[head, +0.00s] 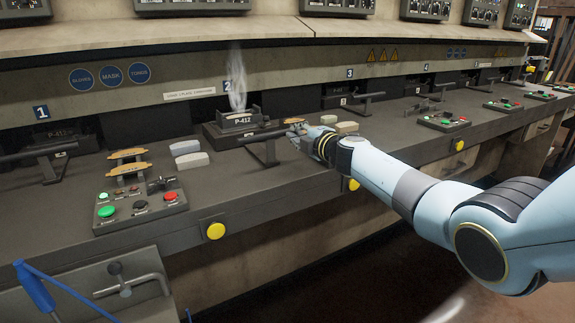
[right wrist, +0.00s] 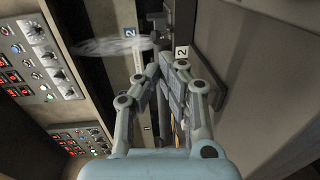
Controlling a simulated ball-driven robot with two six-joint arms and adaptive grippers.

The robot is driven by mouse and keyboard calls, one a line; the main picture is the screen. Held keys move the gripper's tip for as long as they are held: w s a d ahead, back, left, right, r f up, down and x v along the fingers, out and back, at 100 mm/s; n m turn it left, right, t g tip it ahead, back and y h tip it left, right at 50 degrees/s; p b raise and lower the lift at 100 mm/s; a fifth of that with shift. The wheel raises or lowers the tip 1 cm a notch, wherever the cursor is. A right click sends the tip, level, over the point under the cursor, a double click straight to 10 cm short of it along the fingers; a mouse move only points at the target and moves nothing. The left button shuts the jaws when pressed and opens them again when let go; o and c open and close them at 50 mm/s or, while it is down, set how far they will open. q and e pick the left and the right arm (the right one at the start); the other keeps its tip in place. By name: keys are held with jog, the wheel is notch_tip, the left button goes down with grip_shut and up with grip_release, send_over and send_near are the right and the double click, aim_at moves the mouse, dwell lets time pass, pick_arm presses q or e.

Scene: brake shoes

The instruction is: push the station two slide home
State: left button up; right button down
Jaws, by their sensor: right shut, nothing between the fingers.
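The station two slide (head: 225,130) is a dark block marked P-412, under the blue 2 sign (head: 227,86). It stands out in front of the dark opening, and pale smoke (head: 237,80) rises from its top. Its dark handle bar (head: 262,137) is at its front right. My right gripper (head: 296,131) is shut and empty, with its tips at or close to the right end of this bar; I cannot tell whether they touch. In the right wrist view the closed fingertips (right wrist: 166,66) are near a small 2 tag (right wrist: 181,52). My left gripper is not in view.
Pale brake shoes (head: 190,160) lie left of the slide, and another pale one (head: 346,128) lies to its right. A button box (head: 140,205) stands at the front left. Station one's handle (head: 40,152) and station three's handle (head: 365,97) stand along the bench.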

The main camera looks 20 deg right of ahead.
jog(key=shift+w+a+b, duration=0.1)
jog(key=shift+w+b, duration=0.35)
jog(key=shift+w, duration=0.5)
jog(key=w+b, duration=0.5)
jog(key=shift+w+a+f+b, duration=0.1)
jog(key=shift+w+a+b, duration=0.05)
jog(key=shift+w+b, duration=0.15)
jog(key=w+b, duration=0.4)
jog(key=b, duration=0.2)
jog(key=shift+a, duration=0.2)
jog(key=shift+w, duration=0.15)
jog(key=shift+r, duration=0.2)
